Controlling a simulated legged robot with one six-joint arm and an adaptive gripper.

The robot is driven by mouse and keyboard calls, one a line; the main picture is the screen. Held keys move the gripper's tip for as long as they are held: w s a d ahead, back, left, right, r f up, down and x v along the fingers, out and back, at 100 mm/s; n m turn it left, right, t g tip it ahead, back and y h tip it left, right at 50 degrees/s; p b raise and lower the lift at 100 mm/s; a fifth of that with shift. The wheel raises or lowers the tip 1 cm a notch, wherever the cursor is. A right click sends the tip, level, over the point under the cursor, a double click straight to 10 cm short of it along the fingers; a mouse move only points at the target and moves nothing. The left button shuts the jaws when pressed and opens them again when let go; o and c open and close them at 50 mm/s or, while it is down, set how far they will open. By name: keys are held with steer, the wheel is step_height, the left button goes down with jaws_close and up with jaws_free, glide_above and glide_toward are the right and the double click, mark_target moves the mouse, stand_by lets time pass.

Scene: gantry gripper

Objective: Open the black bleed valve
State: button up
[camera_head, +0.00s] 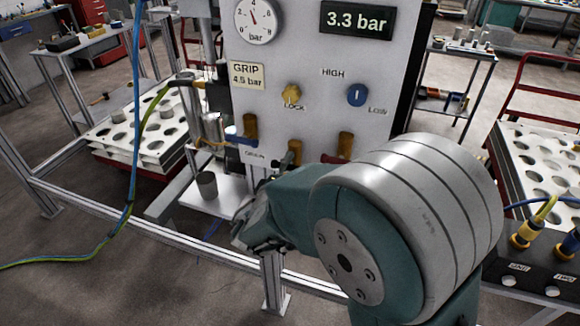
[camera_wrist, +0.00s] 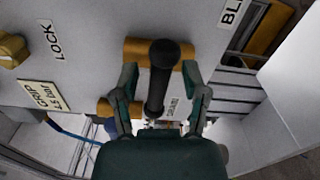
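The black bleed valve shows in the wrist view as a black lever with a rounded end (camera_wrist: 170,54), in front of a brass body (camera_wrist: 138,47). My gripper (camera_wrist: 160,78) is open, with one finger on each side of the lever. Gaps show between the fingers and the lever, so it is not clamped. In the head view the middle brass valve (camera_head: 295,147) low on the white panel (camera_head: 320,105) appears to be this one, and my arm hides much of its surroundings. My gripper (camera_head: 257,222) is partly hidden there by my wrist.
A blue-handled valve (camera_head: 249,128) sits to the left and a red-handled valve (camera_head: 345,146) to the right. Above are a brass lock knob (camera_head: 292,95), a blue knob (camera_head: 357,95) and a gauge (camera_head: 257,20). A frame rail (camera_head: 190,247) runs below the panel.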

steer(key=shift+a, duration=0.1)
steer(key=c, duration=0.5)
steer(key=shift+a, duration=0.2)
jaws_close()
steer(key=shift+f+n, duration=0.1)
steer(key=shift+n, duration=0.4)
steer(key=n, duration=0.3)
steer(key=shift+f+n, duration=0.1)
steer(key=shift+n, duration=0.3)
steer(key=n, duration=0.4)
steer(key=shift+n, duration=0.3)
steer(key=n, duration=0.6)
steer(key=shift+n, duration=1.3)
steer(key=o, duration=0.8)
jaws_free()
steer(key=shift+a, duration=0.1)
